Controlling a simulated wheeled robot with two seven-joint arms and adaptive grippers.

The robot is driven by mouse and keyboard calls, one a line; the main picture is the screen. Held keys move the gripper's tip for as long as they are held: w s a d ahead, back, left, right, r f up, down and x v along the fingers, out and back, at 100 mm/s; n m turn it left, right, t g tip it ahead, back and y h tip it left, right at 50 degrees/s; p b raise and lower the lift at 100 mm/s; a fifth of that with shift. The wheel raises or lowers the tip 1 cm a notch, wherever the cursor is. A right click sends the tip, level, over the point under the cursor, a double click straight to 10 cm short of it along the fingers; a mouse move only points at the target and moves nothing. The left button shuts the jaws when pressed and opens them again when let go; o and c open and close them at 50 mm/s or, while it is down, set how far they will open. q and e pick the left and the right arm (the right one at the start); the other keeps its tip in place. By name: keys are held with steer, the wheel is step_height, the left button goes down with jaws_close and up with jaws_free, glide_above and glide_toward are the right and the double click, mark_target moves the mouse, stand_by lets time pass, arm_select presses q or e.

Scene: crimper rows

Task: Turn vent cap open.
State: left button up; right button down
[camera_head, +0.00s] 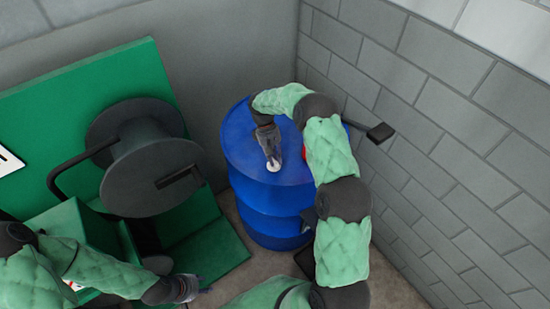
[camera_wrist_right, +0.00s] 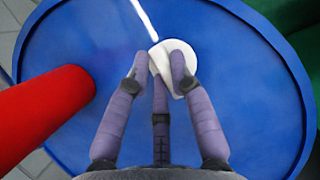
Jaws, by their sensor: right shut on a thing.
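The vent cap (camera_wrist_right: 174,62) is a white round piece on the top of a blue drum (camera_head: 240,150). In the head view the cap (camera_head: 273,165) shows near the front edge of the drum top. My right gripper (camera_head: 271,158) reaches down to it from above. In the right wrist view my right gripper (camera_wrist_right: 160,66) has its fingers closed on the cap, which hides part of it. My left gripper (camera_head: 188,289) is low at the left, near the green machine, away from the drum. Its finger opening is too small to tell.
A red cylinder (camera_wrist_right: 45,110) stands on the drum top beside my right gripper. A green machine (camera_head: 200,255) with a dark reel (camera_head: 150,178) stands left of the drum. A grey block wall (camera_head: 440,140) closes the right side.

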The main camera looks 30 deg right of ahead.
stand_by(0.5)
steer(key=c, duration=1.1)
jaws_free()
steer(key=shift+r, duration=0.1)
steer(key=v, duration=1.2)
steer(key=shift+s, duration=0.1)
